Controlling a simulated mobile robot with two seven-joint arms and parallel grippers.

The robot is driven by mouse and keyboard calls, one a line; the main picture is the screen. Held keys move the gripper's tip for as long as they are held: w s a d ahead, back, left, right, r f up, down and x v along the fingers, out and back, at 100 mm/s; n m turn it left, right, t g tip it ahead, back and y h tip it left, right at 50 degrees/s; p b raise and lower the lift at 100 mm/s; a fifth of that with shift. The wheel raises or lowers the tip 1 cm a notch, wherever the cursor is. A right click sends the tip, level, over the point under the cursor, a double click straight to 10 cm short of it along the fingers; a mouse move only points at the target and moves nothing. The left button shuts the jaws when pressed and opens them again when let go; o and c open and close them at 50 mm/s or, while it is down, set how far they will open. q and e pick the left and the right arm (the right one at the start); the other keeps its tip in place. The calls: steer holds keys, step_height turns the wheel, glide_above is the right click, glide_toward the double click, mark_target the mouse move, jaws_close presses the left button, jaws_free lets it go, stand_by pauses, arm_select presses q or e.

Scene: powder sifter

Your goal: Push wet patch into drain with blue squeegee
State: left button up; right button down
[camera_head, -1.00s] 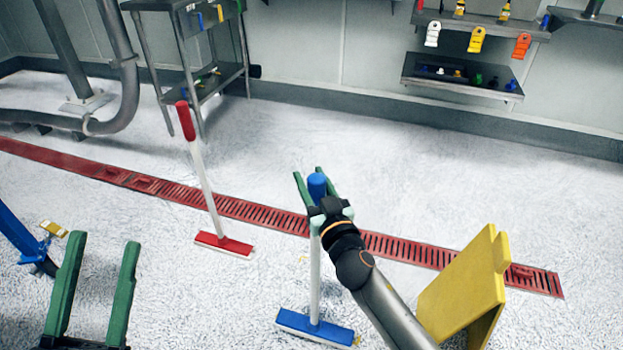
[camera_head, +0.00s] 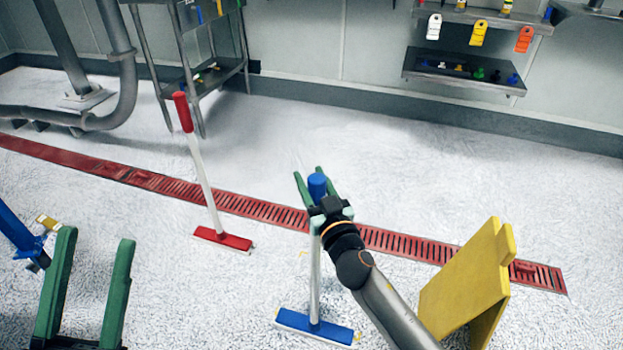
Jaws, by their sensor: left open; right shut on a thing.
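The blue squeegee (camera_head: 316,326) stands upright on the floor at the lower middle, with a white pole and a blue grip top. My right gripper (camera_head: 312,186) is shut on its handle near the top. The red slotted drain (camera_head: 268,211) crosses the floor diagonally behind the blue head. My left gripper (camera_head: 88,292) is open and empty at the lower left, its two green fingers apart. A wet patch cannot be clearly made out on the pale speckled floor.
A red squeegee (camera_head: 222,239) stands upright near the drain, left of the blue one. A yellow floor sign (camera_head: 466,283) stands at the right near the drain. A metal rack (camera_head: 215,77) and pipes (camera_head: 122,75) stand at the back left.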

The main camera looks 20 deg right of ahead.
steer(key=shift+f+b, duration=0.4)
steer(key=shift+b, duration=0.2)
stand_by(0.3)
steer(key=w+d+b, duration=0.2)
steer(key=w+d, duration=0.7)
steer(key=w, duration=0.4)
steer(key=shift+w, duration=0.15)
stand_by(1.6)
steer(key=shift+w+d+f+b, duration=0.1)
steer(key=shift+w+d+b, duration=0.5)
steer(key=shift+w, duration=0.25)
steer(key=shift+w+d+f+b, duration=0.1)
steer(key=shift+w+d+b, duration=0.4)
steer(key=shift+w, duration=0.3)
steer(key=shift+w+d+b, duration=0.6)
steer(key=shift+w+b, duration=0.1)
steer(key=shift+w, duration=0.15)
steer(key=shift+w+d+b, duration=0.55)
steer(key=shift+w+b, duration=0.1)
steer(key=shift+w, duration=0.15)
